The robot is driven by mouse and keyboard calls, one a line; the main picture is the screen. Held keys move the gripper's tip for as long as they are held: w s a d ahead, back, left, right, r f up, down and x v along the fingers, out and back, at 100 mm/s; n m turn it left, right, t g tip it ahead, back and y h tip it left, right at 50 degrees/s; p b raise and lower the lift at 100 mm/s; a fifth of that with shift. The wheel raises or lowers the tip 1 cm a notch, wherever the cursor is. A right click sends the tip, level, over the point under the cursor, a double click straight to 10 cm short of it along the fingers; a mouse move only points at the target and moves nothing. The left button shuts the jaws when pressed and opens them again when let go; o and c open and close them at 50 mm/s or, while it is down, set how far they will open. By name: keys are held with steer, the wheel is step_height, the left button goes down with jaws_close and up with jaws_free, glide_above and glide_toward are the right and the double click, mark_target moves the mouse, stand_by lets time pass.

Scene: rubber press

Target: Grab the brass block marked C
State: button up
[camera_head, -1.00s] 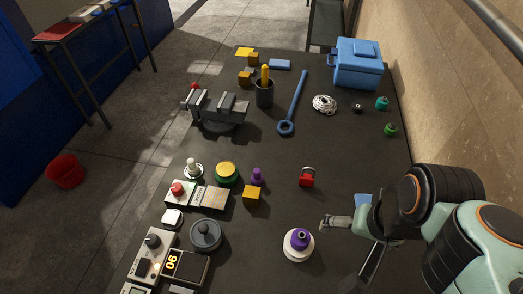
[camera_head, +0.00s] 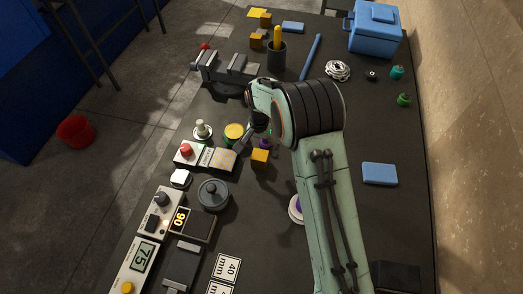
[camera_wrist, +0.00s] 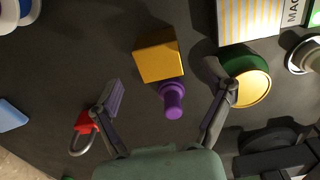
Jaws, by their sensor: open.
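A brass block (camera_head: 260,155) sits on the dark table in the head view, left of my arm. The wrist view shows its plain orange-yellow faces (camera_wrist: 158,58); I can read no letter on them. Two more brass blocks stand at the back, a front one (camera_head: 257,40) and a rear one (camera_head: 265,20), too small to read. My gripper (camera_wrist: 167,96) is open and empty above the table. In the wrist view a purple peg (camera_wrist: 172,102) appears between the fingers, and the near brass block lies just past the fingertips.
A green-and-yellow round button (camera_wrist: 250,82) and a striped board (camera_wrist: 250,20) lie right of the block in the wrist view. A red padlock (camera_wrist: 84,125) lies left. A vise (camera_head: 225,72) and a dark cup (camera_head: 277,55) stand behind. The right side of the table has free room.

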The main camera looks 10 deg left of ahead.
mark_target(260, 155)
step_height(260, 155, down, 6)
steer(key=shift+r, duration=0.2)
steer(key=c, duration=1.3)
